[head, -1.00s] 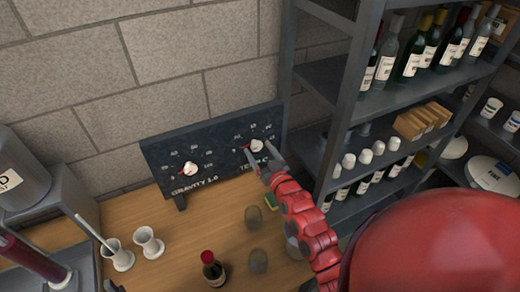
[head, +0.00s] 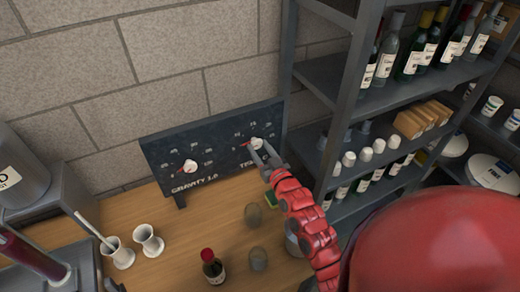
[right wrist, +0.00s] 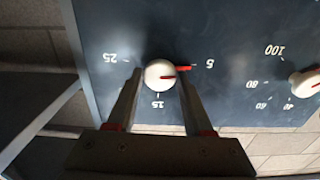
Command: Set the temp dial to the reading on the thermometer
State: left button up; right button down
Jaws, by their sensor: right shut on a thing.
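The temp dial (head: 257,143) is a white knob with a red pointer, at the right end of a dark panel (head: 215,139). In the right wrist view the dial (right wrist: 158,74) appears upside down among the marks 5, 15 and 25. Its red pointer (right wrist: 184,68) points toward the 5. My right gripper (head: 263,153) is shut on the dial, one finger on each side; its fingers also show in the right wrist view (right wrist: 158,92). A thin pale rod (head: 90,230) leans in a white cup; I cannot tell whether it is the thermometer, and no reading is legible. My left gripper is out of view.
The gravity dial (head: 190,166) is on the panel's left. A small dark bottle (head: 213,268), white cups (head: 148,240) and glasses (head: 254,216) stand on the wooden table (head: 185,225). A metal shelf (head: 340,110) with bottles rises close on the right.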

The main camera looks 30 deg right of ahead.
jog(key=m+b, duration=0.2)
jog(key=shift+f+m, duration=0.1)
jog(key=shift+m, duration=0.2)
jog(key=shift+m+b, duration=0.75)
jog(key=shift+m, duration=0.15)
jog(key=shift+m+b, duration=0.6)
jog(key=shift+m, duration=0.6)
jog(key=shift+m+b, duration=0.4)
jog(key=shift+m, duration=0.8)
jog(key=shift+r, duration=0.2)
jog(key=shift+c, duration=1.6)
grip_release()
jog(key=shift+f, duration=0.1)
